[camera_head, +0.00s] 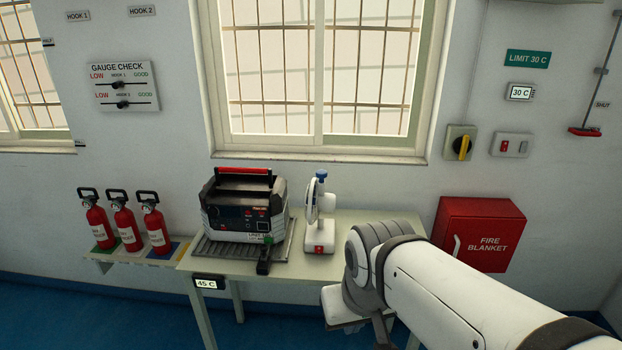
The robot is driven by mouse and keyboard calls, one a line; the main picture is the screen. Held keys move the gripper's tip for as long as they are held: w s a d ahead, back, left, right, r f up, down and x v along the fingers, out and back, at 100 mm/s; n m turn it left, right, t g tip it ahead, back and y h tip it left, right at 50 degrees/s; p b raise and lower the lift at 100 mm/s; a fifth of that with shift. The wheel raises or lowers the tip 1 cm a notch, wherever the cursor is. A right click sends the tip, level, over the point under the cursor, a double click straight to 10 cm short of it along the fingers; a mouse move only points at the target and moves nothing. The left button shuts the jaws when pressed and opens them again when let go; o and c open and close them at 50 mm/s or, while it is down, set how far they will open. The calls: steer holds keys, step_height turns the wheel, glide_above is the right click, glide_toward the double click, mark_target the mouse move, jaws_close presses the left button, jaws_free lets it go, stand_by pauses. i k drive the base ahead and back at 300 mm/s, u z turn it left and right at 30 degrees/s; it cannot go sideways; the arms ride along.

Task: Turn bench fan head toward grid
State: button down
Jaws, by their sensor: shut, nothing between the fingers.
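The white bench fan (320,238) stands on the right part of the bench, with a blue knob (321,174) on top and a red switch (319,249) on its base. Its head (311,200) shows nearly edge-on, with the round face on the left side, toward the power unit, and the motor on the right. The grey slatted grid (212,249) lies on the bench left of the fan, under the power unit. My white arm reaches in from the lower right and bends down in front of the bench's right end. My gripper's fingers cannot be made out.
The bench (370,219) has bare top right of the fan. Several red extinguishers (125,228) stand left; a red fire blanket box (478,233) hangs right.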

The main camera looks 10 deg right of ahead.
mark_target(317, 198)
steer(key=i, duration=1.5)
steer(key=z, duration=0.05)
